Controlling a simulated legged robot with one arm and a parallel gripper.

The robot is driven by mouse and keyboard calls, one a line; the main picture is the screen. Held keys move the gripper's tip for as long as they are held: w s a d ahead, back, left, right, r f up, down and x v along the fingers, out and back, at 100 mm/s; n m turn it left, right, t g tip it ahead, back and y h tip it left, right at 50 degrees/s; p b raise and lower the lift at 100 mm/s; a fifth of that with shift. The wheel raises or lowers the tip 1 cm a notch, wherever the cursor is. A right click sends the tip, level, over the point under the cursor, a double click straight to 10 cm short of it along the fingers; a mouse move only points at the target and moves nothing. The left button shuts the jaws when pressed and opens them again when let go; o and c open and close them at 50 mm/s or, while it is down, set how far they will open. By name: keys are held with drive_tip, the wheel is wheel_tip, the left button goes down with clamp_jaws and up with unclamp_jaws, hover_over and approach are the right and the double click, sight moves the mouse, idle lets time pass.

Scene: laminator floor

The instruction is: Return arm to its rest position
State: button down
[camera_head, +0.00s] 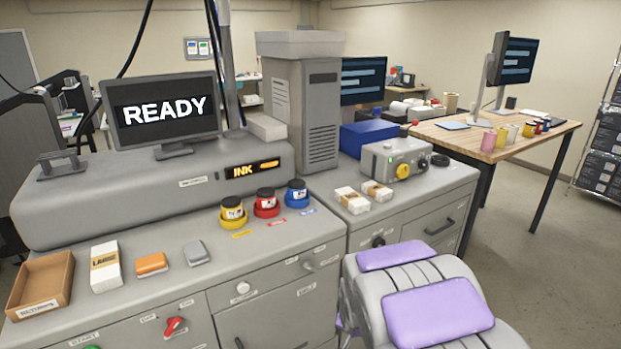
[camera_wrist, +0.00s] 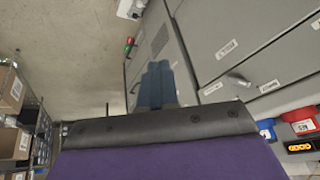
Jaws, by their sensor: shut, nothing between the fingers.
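My arm is folded low at the right of the head view, its grey shell and purple pads in front of the cabinets. In the wrist view my gripper (camera_wrist: 157,66) shows as two blue-grey fingers side by side, shut, with nothing held. Behind them is the grey cabinet front (camera_wrist: 205,45), and a gap to it cannot be judged. The fingers are not seen in the head view.
Yellow, red and blue ink jars (camera_head: 266,203) stand on the grey machine (camera_head: 150,195) showing READY. A cardboard tray (camera_head: 41,284) is at its left. A wooden table (camera_head: 480,143) stands back right. Floor (camera_head: 545,235) at right is clear.

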drive_tip(key=s+d+r+n+g, duration=0.1)
drive_tip(key=s+r, duration=0.3)
drive_tip(key=s, duration=0.8)
drive_tip(key=s+d+r+n+g, duration=0.1)
drive_tip(key=s+r+g, duration=0.2)
drive_tip(key=s, duration=0.9)
drive_tip(key=s+d+r+n+g, duration=0.1)
drive_tip(key=s+r, duration=0.4)
drive_tip(key=s, duration=0.7)
drive_tip(key=shift+s+r+n+g+y, duration=0.15)
drive_tip(key=shift+r+n+g+y, duration=0.35)
drive_tip(key=shift+g, duration=0.6)
